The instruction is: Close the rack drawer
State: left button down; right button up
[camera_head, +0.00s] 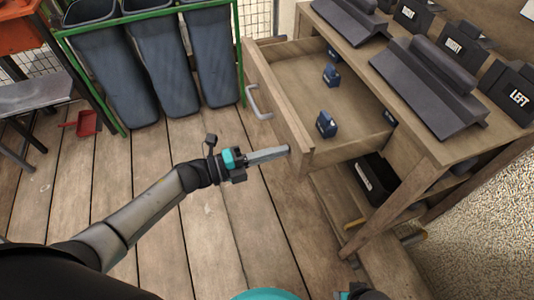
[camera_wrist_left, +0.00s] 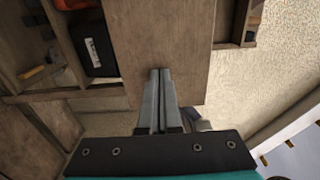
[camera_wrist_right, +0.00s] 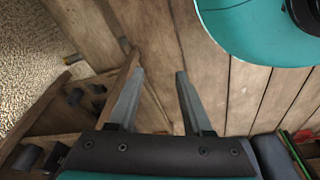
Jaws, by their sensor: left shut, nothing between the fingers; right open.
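The wooden rack drawer (camera_head: 285,110) is pulled out from the rack in the head view, with a metal handle (camera_head: 258,103) on its front. Small dark blue items (camera_head: 326,124) lie inside it. My left gripper (camera_head: 288,150) is shut and empty, its fingertips at the near end of the drawer front; I cannot tell whether they touch. In the left wrist view the shut fingers (camera_wrist_left: 160,72) point at a wooden panel (camera_wrist_left: 165,40). My right gripper (camera_wrist_right: 155,75) is open and empty in the right wrist view, over the floor beside the rack; its fingers are spread apart.
The rack top (camera_head: 420,125) holds dark roof tiles (camera_head: 425,85) and labelled dark blocks. A black box (camera_head: 372,183) sits on the shelf below the drawer. Dark bins (camera_head: 165,65) in a green frame stand behind. The plank floor (camera_head: 130,180) left of the drawer is mostly free.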

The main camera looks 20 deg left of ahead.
dwell(0.3)
pick_arm(q)
jog(key=b, duration=0.3)
send_near(356, 138)
notch_tip(356, 138, up, 4)
jog(key=shift+d+f, duration=0.1)
jog(key=shift+f, duration=0.05)
jog(key=b+x, duration=0.3)
jog(key=x, duration=0.5)
jog(key=shift+w+d, duration=0.1)
jog(key=shift+w+d+b, duration=0.3)
jog(key=shift+d+b, duration=0.15)
jog(key=shift+d, duration=0.05)
jog(key=shift+w+d+r, duration=0.1)
jog(key=shift+d+r, duration=0.1)
pick_arm(e)
jog(key=w+r+t, duration=0.1)
jog(key=w+r, duration=0.1)
jog(key=r, duration=0.5)
jog(key=w+a+r+t, duration=0.1)
jog(key=w+r, duration=0.1)
jog(key=r, duration=0.5)
jog(key=shift+a+r, duration=0.15)
jog(key=shift+a, duration=0.1)
pick_arm(q)
jog(key=shift+r, duration=0.1)
pick_arm(e)
jog(key=shift+w, duration=0.1)
jog(key=shift+w+r, duration=0.1)
